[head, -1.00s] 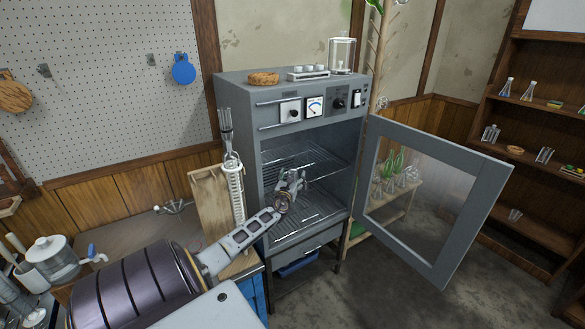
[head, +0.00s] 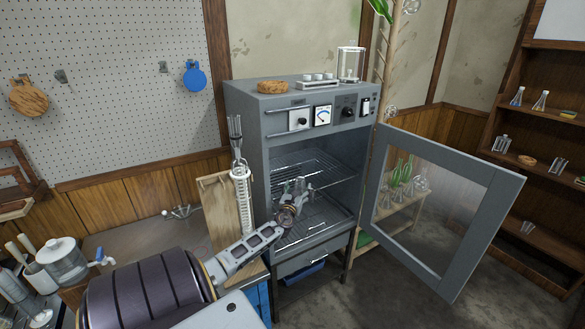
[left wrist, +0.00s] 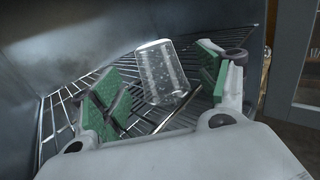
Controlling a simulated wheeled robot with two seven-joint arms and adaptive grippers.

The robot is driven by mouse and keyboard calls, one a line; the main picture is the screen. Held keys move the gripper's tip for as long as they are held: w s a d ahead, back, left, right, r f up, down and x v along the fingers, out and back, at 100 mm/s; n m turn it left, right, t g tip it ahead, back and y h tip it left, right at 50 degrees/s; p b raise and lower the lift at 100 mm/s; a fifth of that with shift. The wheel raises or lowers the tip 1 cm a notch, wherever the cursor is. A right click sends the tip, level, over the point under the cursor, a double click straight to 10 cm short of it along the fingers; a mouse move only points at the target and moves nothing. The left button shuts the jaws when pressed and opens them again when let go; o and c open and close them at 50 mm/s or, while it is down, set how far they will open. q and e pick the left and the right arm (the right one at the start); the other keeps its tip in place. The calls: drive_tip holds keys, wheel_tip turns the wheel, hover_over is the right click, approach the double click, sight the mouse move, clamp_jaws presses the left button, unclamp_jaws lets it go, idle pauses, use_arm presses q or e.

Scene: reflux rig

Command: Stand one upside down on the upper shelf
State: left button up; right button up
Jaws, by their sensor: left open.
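A clear glass vessel (left wrist: 162,72) shows in the left wrist view, over the bars of a wire shelf (left wrist: 58,125). Its wider end points down in the picture; I cannot tell for sure which end is its mouth. My left gripper (left wrist: 155,78) is open, with a green pad on either side of the glass. In the head view my left gripper (head: 297,188) is inside the open grey cabinet (head: 258,165), by the upper wire shelf (head: 325,172). The glass is too small to make out there. A lower rack (head: 330,221) lies below. My right gripper is not seen.
The cabinet's glazed door (head: 480,235) stands wide open to the right. A wooden board (head: 216,212) and a white condenser-like stand (head: 241,190) are close left of the cabinet. A cork ring (head: 272,87) and a glass jar (head: 350,64) sit on top.

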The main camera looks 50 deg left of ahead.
use_arm(q)
drive_tip(key=v, duration=0.8)
drive_tip(key=shift+s+d, duration=0.2)
drive_tip(key=shift+s, duration=0.1)
idle(1.2)
